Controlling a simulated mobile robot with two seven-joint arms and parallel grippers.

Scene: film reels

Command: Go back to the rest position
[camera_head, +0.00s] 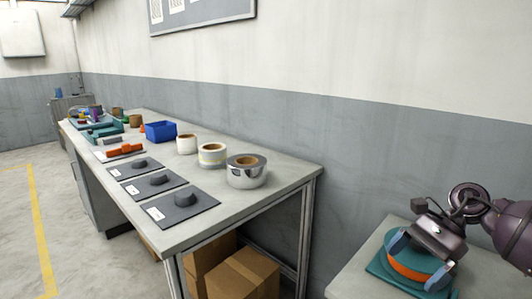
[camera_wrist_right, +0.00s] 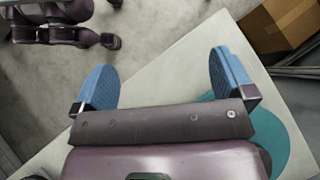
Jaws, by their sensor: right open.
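My right gripper (camera_head: 418,261) is at the lower right of the head view, over a small side table. Its blue fingers are spread apart. In the right wrist view the gripper (camera_wrist_right: 162,85) is open, with only bare pale tabletop between the fingers. A teal round piece with an orange band (camera_head: 408,271) lies beneath the gripper, partly hidden by it. Three reels stand on the long workbench: a silver one (camera_head: 247,178), a pale one with a yellowish band (camera_head: 212,160) and a smaller pale one (camera_head: 187,148). My left gripper is not seen in the head view.
The side table (camera_head: 352,285) is at lower right. Floor at left is clear.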

